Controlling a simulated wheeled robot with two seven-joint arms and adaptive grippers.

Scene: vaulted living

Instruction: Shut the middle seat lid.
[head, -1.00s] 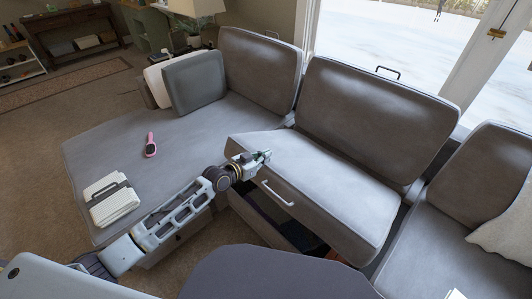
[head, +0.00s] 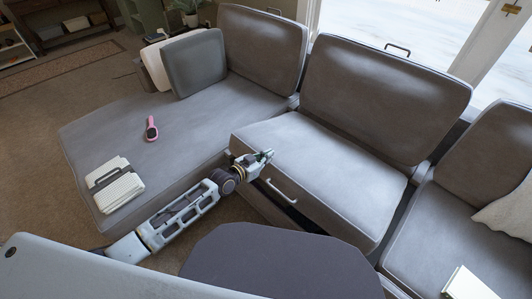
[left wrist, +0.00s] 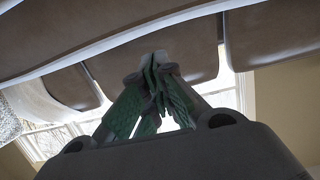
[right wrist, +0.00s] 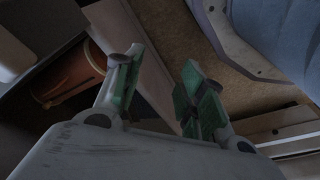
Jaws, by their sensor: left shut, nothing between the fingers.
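The middle seat lid (head: 325,165) is a grey seat cushion with a pale bar handle (head: 281,192) on its front. It sits low in the head view, with a narrow dark gap under its front edge, so it looks slightly raised. My left gripper (head: 262,158) is shut and empty at the lid's front left corner, just above the handle. Whether it touches the lid is unclear. In the left wrist view its fingers (left wrist: 158,62) are together. My right gripper (right wrist: 158,68) is open and empty in the right wrist view, and it is out of the head view.
The left chaise (head: 190,135) holds a pink brush (head: 151,129) and a white folded stack (head: 115,185). The right seat (head: 440,235) adjoins the lid. An orange cylinder (right wrist: 75,75) shows beside my right gripper.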

